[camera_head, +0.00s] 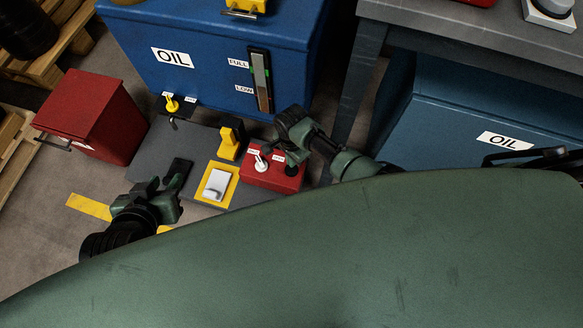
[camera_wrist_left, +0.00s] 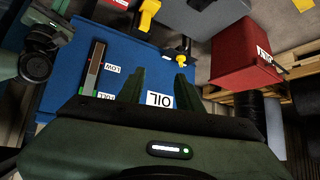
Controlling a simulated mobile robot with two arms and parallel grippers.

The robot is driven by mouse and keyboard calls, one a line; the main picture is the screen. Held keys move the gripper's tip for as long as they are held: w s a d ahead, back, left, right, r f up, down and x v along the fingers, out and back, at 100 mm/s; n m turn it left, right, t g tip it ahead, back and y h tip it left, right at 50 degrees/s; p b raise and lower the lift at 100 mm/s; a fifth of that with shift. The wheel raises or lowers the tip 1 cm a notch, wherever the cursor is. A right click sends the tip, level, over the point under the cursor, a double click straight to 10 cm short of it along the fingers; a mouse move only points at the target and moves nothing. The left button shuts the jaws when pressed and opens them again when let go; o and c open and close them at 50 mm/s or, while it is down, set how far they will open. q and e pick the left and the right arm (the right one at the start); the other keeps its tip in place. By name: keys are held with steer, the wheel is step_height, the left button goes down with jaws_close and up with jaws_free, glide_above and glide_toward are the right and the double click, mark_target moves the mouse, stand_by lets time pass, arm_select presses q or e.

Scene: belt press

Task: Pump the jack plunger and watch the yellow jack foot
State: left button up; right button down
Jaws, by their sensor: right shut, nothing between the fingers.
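A red unit (camera_head: 258,178) with a white lever (camera_head: 261,163), small labels and a round black knob (camera_head: 291,169) sits on the floor plate; the knob may be the jack plunger. A yellow upright block (camera_head: 230,143), possibly the jack foot, stands just left of it and shows in the left wrist view (camera_wrist_left: 148,14). My right gripper (camera_head: 293,157) is shut and empty, over the red unit close to the knob; whether it touches is unclear. My left gripper (camera_head: 165,184) is open and empty, left of the white pedal; its fingers (camera_wrist_left: 158,88) stand apart in the wrist view.
A blue OIL tank (camera_head: 205,75) with a level gauge (camera_head: 260,80) stands behind. A white pedal (camera_head: 216,184) on a yellow base, a yellow valve handle (camera_head: 171,104) and a red bin (camera_head: 92,115) are nearby. A workbench (camera_head: 470,32) is at right. My green body hides the foreground.

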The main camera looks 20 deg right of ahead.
arm_select(q)
steer(key=shift+s+a+f+g+y+p, duration=0.2)
steer(key=shift+s+f+g, duration=0.25)
steer(key=shift+s, duration=0.3)
steer(key=shift+s+a+f+g+y+p, duration=0.1)
steer(key=shift+s+a+f+g, duration=0.25)
steer(key=shift+s, duration=0.4)
steer(key=shift+s+a+f+g+y+p, duration=0.1)
steer(key=shift+s+a+f+g, duration=0.1)
steer(key=shift+s+f+g, duration=0.45)
arm_select(e)
steer(key=shift+r, duration=0.45)
arm_select(q)
steer(key=shift+s+r, duration=0.1)
steer(key=shift+r, duration=0.1)
